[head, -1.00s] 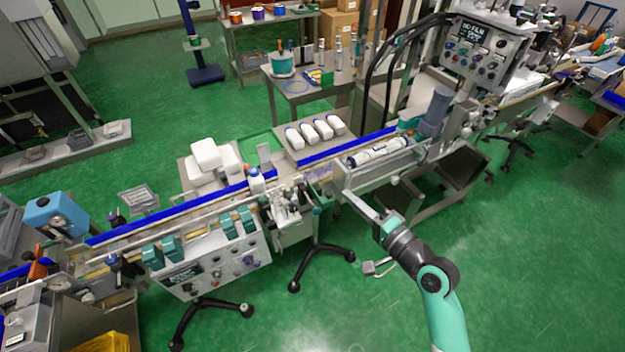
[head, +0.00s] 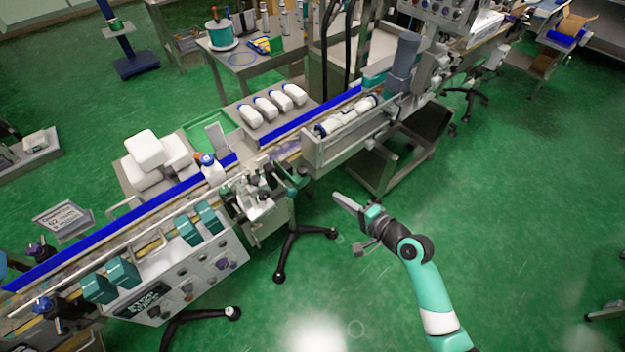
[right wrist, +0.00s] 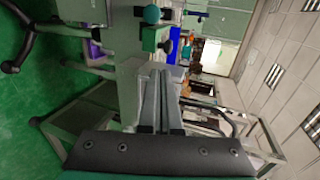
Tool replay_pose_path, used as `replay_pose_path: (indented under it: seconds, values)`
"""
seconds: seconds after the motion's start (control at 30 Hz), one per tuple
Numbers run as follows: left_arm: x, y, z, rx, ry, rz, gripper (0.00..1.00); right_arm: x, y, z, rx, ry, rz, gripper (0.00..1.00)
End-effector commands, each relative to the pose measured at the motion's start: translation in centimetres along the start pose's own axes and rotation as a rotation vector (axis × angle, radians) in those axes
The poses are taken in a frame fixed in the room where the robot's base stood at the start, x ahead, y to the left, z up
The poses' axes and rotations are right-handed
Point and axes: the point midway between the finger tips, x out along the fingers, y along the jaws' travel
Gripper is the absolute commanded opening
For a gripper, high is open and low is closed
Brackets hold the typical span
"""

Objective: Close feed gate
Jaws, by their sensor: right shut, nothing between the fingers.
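My right gripper (head: 338,199) is shut and empty, over the green floor in front of the line in the head view. Its two long grey fingers lie side by side in the right wrist view (right wrist: 159,80). The gripper appears apart from the mechanism. My left gripper is out of view.
A white bottle with a blue cap (head: 211,168) stands on the conveyor beside the blue rail (head: 130,222). A metal trough (head: 345,134) holds white bottles to the right. A black caster leg (head: 290,250) stands below.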

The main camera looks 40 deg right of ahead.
Motion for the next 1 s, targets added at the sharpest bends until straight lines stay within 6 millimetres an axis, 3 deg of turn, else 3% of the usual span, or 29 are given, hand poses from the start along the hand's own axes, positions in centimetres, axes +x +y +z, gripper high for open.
replay_pose_path:
  seconds: [0.37, 0.5, 0.7, 1.0]
  values:
    - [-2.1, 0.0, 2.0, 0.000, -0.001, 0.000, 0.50, 8.2, 0.2, 0.1, -0.001, -0.003, -0.002, 0.00]
    - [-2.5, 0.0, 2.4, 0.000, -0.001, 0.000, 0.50, 10.5, -0.6, 0.1, -0.002, -0.002, -0.002, 0.00]
    - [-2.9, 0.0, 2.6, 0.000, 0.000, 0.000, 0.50, 12.1, -1.2, 0.1, 0.000, -0.002, -0.002, 0.00]
    - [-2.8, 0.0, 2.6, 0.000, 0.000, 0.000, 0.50, 12.2, -1.3, 0.1, 0.000, -0.001, -0.001, 0.00]
